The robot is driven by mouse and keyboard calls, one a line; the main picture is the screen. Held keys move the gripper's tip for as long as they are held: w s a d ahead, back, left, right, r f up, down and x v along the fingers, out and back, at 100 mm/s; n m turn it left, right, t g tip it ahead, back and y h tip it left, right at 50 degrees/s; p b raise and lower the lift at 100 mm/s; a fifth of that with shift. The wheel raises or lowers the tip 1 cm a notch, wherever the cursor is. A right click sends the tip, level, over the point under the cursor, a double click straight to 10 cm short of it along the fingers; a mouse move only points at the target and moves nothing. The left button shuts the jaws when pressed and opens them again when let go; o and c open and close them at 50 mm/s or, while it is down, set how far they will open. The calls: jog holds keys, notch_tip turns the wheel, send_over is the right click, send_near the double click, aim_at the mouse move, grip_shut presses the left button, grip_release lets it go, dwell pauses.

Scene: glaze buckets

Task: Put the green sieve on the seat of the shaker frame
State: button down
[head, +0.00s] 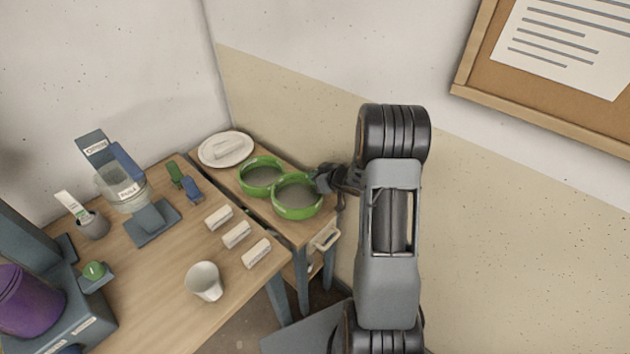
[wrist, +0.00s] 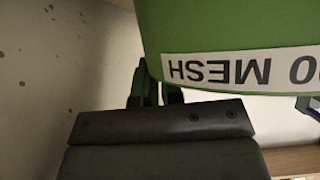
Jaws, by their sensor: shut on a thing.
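Two green sieves stand side by side on the small wooden side table in the head view. The nearer green sieve (head: 298,213) has my gripper (head: 322,180) at its right rim. The farther green sieve (head: 261,190) is behind it to the left. In the wrist view, my gripper (wrist: 155,92) is shut on a green sieve (wrist: 220,25) whose white label reads "0 MESH" upside down, its start cut off. I cannot tell for sure which blue-grey fixture is the shaker frame; one low blue-grey stand (head: 153,222) is on the large table.
Several labelled white blocks (head: 236,234) and a white cup (head: 204,282) stand on the large table. A glass jar (head: 122,190) and a purple bucket (head: 25,300) are at the left. The wall rises close behind.

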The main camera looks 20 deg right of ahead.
jog(key=shift+f, duration=0.6)
jog(key=shift+f, duration=0.1)
jog(key=c, duration=1.3)
grip_release()
